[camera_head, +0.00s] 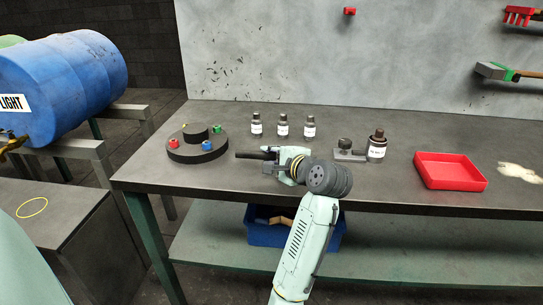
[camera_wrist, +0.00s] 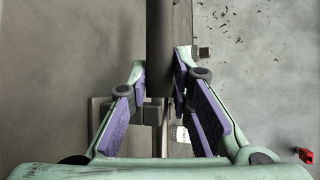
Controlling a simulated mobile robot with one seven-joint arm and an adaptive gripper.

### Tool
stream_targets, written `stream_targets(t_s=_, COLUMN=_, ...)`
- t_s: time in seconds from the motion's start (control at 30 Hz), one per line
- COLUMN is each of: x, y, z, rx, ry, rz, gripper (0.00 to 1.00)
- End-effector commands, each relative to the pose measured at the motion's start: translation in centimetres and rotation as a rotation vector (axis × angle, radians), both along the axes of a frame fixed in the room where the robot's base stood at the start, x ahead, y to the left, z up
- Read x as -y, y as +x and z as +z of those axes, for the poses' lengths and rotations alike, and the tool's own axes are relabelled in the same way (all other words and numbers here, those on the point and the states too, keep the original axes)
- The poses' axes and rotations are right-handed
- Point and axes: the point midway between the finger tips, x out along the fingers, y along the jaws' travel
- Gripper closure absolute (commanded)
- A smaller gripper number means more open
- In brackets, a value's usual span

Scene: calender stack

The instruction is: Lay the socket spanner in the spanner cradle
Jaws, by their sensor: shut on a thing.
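The socket spanner (camera_head: 248,155) shows as a dark rod, roughly level, reaching left from my gripper (camera_head: 280,161) over the middle of the bench. In the wrist view the spanner (camera_wrist: 160,45) is a thick dark shaft between my two purple-padded fingers, which are shut on it. A grey piece (camera_head: 268,168) shows just beneath the fingers; I cannot tell whether it is the spanner cradle or part of my gripper. In the wrist view a grey bracket-like block (camera_wrist: 102,110) lies beyond the fingers, partly hidden by them and the shaft.
A round dark stand (camera_head: 197,150) with coloured knobs is left of the spanner. Several small bottles (camera_head: 283,126) stand behind it. The bench front-left is clear.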

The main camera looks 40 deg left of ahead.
Motion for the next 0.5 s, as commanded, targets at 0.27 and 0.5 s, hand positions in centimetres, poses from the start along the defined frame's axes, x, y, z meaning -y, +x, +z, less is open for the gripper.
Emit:
stream_targets(t_s=0.27, x=0.31, y=0.33, z=-0.28, rx=-0.005, ry=-0.003, rz=-0.01, gripper=0.73)
stream_targets(t_s=0.5, x=0.31, y=0.32, z=-0.33, rx=-0.005, ry=-0.004, rz=-0.009, gripper=0.57)
